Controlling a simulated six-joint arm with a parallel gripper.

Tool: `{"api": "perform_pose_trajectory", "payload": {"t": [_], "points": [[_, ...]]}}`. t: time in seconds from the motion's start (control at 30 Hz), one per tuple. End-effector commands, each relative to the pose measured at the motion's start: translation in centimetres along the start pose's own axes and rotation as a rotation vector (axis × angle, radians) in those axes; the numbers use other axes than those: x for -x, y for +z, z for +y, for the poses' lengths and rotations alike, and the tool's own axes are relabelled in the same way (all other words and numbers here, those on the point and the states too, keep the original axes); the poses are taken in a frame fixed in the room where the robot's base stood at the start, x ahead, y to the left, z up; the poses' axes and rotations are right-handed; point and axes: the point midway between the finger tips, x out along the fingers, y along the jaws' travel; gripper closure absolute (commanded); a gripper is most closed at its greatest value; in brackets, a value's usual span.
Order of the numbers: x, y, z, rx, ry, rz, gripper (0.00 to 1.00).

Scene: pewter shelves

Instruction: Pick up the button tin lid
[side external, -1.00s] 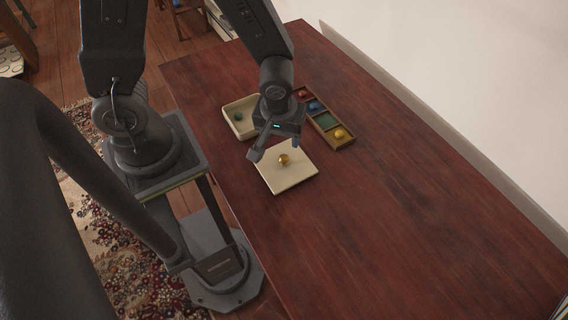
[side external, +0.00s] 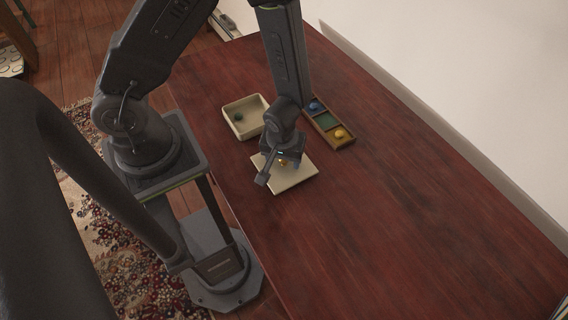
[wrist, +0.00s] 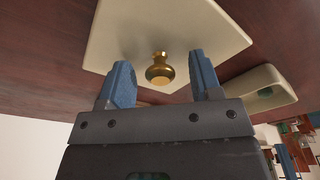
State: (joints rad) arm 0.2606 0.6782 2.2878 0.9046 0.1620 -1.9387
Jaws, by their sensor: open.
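The button tin lid (side external: 298,178) is a cream square plate lying flat on the dark red table, with a round brass knob (side external: 283,162) at its middle. In the wrist view the lid (wrist: 205,28) fills the top, and the knob (wrist: 160,70) stands in the gap between the fingertips. My gripper (side external: 281,168) is low over the lid, its fingers on either side of the knob. In the wrist view the gripper (wrist: 161,78) is open, with blue finger pads apart from the knob. The gripper partly hides the lid and knob in the side view.
A wooden divided box (side external: 347,145) with a blue ball (side external: 315,106) and a yellow ball (side external: 339,134) is at the right. The table's near part is clear.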

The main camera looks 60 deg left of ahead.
Motion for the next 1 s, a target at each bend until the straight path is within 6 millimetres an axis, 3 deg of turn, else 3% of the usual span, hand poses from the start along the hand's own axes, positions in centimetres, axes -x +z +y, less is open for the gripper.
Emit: {"api": "perform_pose_trajectory", "payload": {"t": [0.27, 0.8, 1.0], "points": [[-0.14, 0.01, 0.01, 0.000, 0.001, 0.000, 0.42], [-0.11, 0.00, 0.01, 0.000, 0.000, 0.000, 0.94], [-0.11, -0.01, 0.01, 0.000, 0.000, 0.000, 0.95]]}}
